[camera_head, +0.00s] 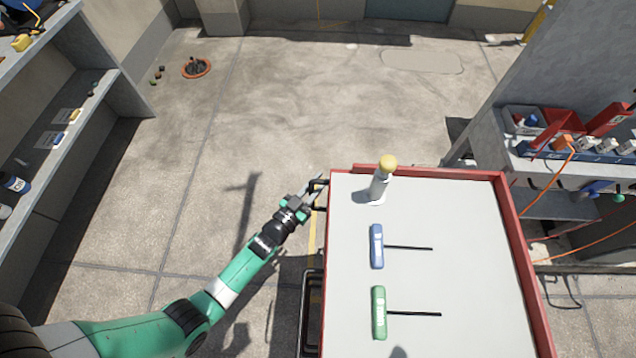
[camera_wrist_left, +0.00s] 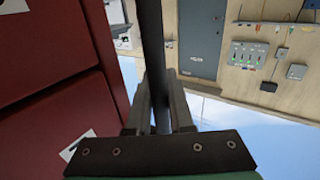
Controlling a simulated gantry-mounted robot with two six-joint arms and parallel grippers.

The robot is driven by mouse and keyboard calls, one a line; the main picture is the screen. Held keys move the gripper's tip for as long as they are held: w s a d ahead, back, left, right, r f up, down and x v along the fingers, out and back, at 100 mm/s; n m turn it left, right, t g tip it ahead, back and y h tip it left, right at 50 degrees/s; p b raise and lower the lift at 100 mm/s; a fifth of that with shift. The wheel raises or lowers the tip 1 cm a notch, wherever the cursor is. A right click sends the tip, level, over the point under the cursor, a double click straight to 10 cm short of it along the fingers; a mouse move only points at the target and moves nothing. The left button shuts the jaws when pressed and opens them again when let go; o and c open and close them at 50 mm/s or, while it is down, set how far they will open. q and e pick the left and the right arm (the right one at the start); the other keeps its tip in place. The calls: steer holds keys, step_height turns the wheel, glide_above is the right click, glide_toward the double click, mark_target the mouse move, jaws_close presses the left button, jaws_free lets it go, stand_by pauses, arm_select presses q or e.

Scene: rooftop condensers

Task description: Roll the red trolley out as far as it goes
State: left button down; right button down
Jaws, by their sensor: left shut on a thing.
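The red trolley (camera_head: 440,172) stands at the lower right of the head view, with a grey top and a red rim. Its red drawer side (camera_wrist_left: 45,70) fills the left of the left wrist view. My left gripper (camera_head: 316,196) is at the trolley's far left corner. It is shut on a dark bar, the trolley's handle (camera_wrist_left: 152,35), which runs between the fingers in the left wrist view. My right gripper is not in view.
A shelf unit (camera_head: 75,120) stands along the left wall. A workbench (camera_head: 490,140) with red and blue bins is close to the trolley's right. An orange cable (camera_head: 560,180) hangs there. The middle concrete floor (camera_head: 300,100) is clear.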

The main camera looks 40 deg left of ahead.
arm_select(q)
steer(key=shift+w+a, duration=0.1)
steer(key=shift+a, duration=0.05)
steer(key=c, duration=0.8)
jaws_free()
steer(key=shift+w, duration=0.1)
steer(key=s+d+p, duration=0.1)
steer(key=s+p, duration=0.2)
steer(key=s, duration=0.8)
steer(key=shift+s+d+p, duration=0.3)
